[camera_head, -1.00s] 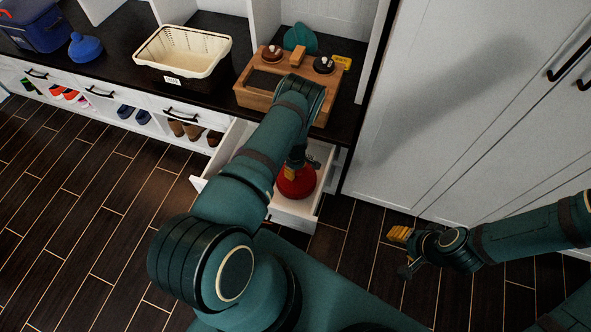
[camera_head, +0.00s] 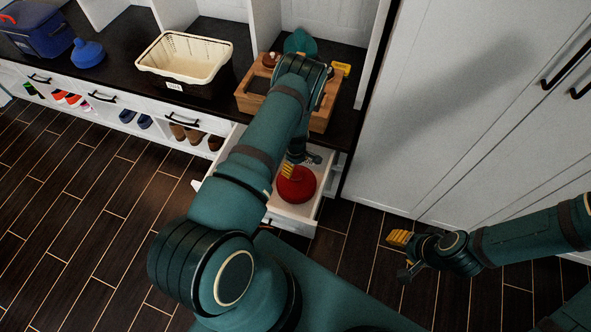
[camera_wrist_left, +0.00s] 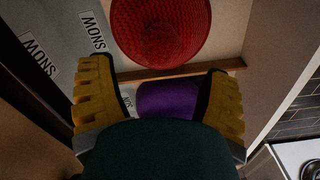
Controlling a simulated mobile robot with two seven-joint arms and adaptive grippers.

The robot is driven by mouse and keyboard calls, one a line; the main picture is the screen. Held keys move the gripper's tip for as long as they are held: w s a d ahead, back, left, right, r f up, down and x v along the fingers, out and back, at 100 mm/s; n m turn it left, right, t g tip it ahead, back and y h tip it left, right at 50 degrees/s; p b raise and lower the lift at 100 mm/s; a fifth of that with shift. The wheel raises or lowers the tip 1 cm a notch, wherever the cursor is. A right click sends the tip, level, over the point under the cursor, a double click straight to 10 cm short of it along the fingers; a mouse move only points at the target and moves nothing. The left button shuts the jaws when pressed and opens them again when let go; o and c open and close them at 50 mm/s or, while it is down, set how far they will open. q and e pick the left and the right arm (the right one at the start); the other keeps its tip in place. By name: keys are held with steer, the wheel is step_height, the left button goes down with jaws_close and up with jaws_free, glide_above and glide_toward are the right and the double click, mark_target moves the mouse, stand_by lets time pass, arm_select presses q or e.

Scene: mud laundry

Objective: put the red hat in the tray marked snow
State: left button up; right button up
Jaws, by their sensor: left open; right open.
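The red hat (camera_head: 297,186) lies in the open white drawer (camera_head: 294,220) below the counter. It also shows at the top of the left wrist view (camera_wrist_left: 160,28), ahead of the fingers and apart from them. My left gripper (camera_head: 294,167) hangs over the drawer, just behind and above the hat in the head view. Its yellow fingers are spread in the left wrist view (camera_wrist_left: 158,100), with nothing held. Upside-down "SNOW" labels (camera_wrist_left: 95,31) sit on a grey surface at the left there; which tray they belong to is unclear. My right gripper (camera_head: 402,254) is open and empty over the floor.
On the counter stand a wooden box (camera_head: 248,103), a cream basket (camera_head: 152,63), and a blue hat-like item (camera_head: 87,53). Tall white cabinet doors (camera_head: 450,120) close off the right.

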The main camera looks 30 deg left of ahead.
arm_select(q)
step_height(320, 180, up, 4)
steer(key=shift+r+p, duration=0.25)
steer(key=shift+p, duration=0.1)
steer(key=s+d+r+m+h, duration=0.2)
steer(key=s+d+r+m, duration=0.5)
steer(key=d, duration=0.4)
steer(key=s+d+r+m+t+h, duration=0.1)
steer(key=s+d+r+m, duration=0.7)
steer(key=s+d+r, duration=0.1)
steer(key=shift+d+r+t+h, duration=0.35)
steer(key=shift+d+r, duration=0.35)
steer(key=shift+d, duration=0.35)
